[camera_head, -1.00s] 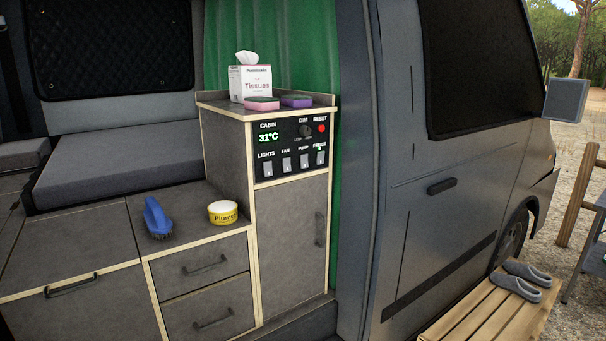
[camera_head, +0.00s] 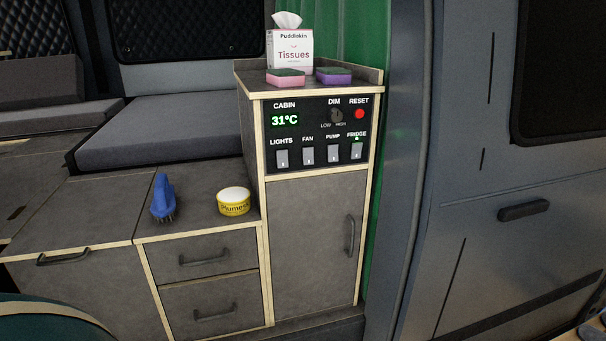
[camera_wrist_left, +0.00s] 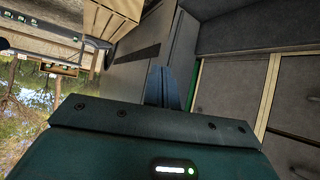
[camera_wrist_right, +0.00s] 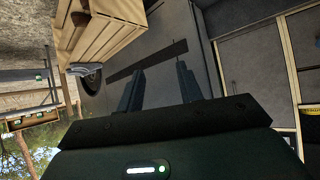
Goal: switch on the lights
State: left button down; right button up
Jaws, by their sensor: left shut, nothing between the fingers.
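The control panel (camera_head: 312,133) is on the upper front of the cabinet, with a green 31°C display. The LIGHTS rocker switch (camera_head: 282,158) is leftmost in its lower row, beside the FAN switch (camera_head: 308,155), PUMP switch (camera_head: 333,153) and FRIDGE switch (camera_head: 356,151). A green lamp glows by the FRIDGE label; I see no such lamp by LIGHTS. The DIM knob (camera_head: 336,116) is above. My left gripper (camera_wrist_left: 168,72) is shut and empty in the left wrist view. My right gripper (camera_wrist_right: 159,68) has its fingers apart, with nothing between them. Neither gripper shows in the head view.
A tissue box (camera_head: 290,51), pink sponge (camera_head: 286,77) and purple sponge (camera_head: 334,75) sit on the cabinet top. The van's side (camera_head: 470,190) is at right. Space before the panel looks clear.

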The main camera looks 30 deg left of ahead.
pick_arm(q)
jog(key=w+a+r+t+y+b, duration=0.2)
jog(key=w+a+r+t+b, duration=0.15)
jog(key=w+r+t, duration=1.1)
jog(key=w+a+r+n+g+y, duration=0.3)
jog(key=a+r+n+y, duration=0.3)
jog(key=y, duration=0.4)
jog(key=w+a+r+n+g+y, duration=0.4)
jog(key=a+r+n+g+y, duration=0.1)
jog(key=r+y, duration=0.4)
jog(key=shift+a+n+y+b, duration=0.4)
jog(key=shift+a+n+y, duration=0.3)
jog(key=shift+a+n, duration=0.1)
pick_arm(e)
jog(key=shift+w+a+f+t+y, duration=0.15)
jog(key=shift+a+t+y, duration=0.05)
jog(key=shift+a, duration=0.25)
jog(key=shift+w+a+f+t+y, duration=0.1)
jog(key=shift+a+t+y, duration=0.1)
jog(key=shift+a, duration=0.25)
